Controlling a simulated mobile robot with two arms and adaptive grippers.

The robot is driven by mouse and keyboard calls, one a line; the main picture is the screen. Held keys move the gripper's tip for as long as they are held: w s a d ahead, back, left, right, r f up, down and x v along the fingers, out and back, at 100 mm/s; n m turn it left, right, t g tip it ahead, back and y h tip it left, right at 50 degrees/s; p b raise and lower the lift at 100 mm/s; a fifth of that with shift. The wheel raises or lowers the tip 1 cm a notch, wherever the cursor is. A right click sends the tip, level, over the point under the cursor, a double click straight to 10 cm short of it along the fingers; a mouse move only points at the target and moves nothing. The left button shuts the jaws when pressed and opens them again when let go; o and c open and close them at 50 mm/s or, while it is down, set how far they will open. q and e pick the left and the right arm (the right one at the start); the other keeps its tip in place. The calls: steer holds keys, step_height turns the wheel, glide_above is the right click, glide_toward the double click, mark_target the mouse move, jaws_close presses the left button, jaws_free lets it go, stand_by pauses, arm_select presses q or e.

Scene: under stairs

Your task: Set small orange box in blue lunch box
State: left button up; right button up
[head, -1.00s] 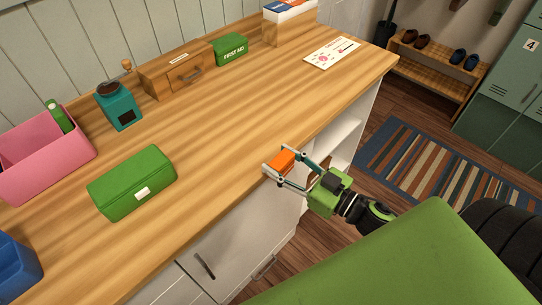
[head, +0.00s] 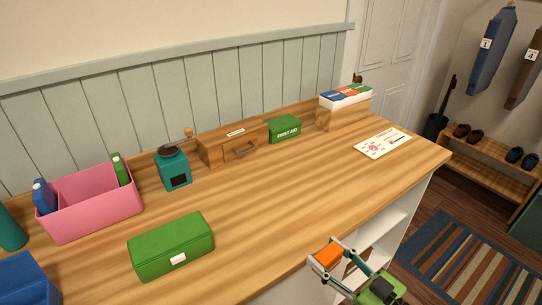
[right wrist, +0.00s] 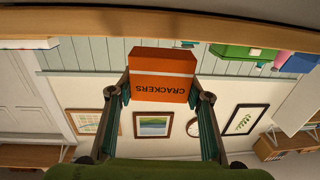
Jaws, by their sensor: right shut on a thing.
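The small orange box (head: 328,257), labelled "CRACKERS", is clamped between the fingers of my right gripper (head: 330,250). It is held at the front edge of the counter, at the lower right of the head view. In the right wrist view the orange box (right wrist: 162,75) sits between both fingertips with its lettering upside down. A blue box (head: 28,280), seemingly the blue lunch box, stands at the lower left counter corner and is cut off by the frame; its inside cannot be made out. My left gripper is not in view.
A closed green box (head: 172,245) stands on the counter between the blue box and my right gripper. Behind are a pink bin (head: 95,208), a teal grinder (head: 174,170), a wooden drawer box (head: 232,143) and a first aid box (head: 285,129). The middle counter is clear.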

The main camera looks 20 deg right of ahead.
steer(key=shift+s+a, duration=0.25)
steer(key=shift+a, duration=0.15)
steer(key=s+a+r+m+t+h, duration=0.1)
steer(key=s+a+r+m+h, duration=0.3)
steer(key=s+r+h, duration=0.1)
steer(key=shift+s+a+r+m+t+h, duration=0.35)
steer(key=shift+r+h, duration=0.45)
steer(key=shift+h, duration=0.4)
steer(key=shift+f, duration=0.1)
steer(key=w+d+f+n+g+y, duration=0.1)
steer(key=w+d+f+n+y, duration=0.1)
steer(key=w+f+y, duration=0.1)
steer(key=w+d+f+n+y, duration=0.2)
steer(key=w+d+f+y, duration=0.1)
steer(key=y, duration=0.1)
steer(key=shift+w+d+f+n+g, duration=0.15)
steer(key=shift+d+f+n+g, duration=0.05)
steer(key=shift+d+n+g, duration=0.15)
steer(key=shift+a, duration=0.1)
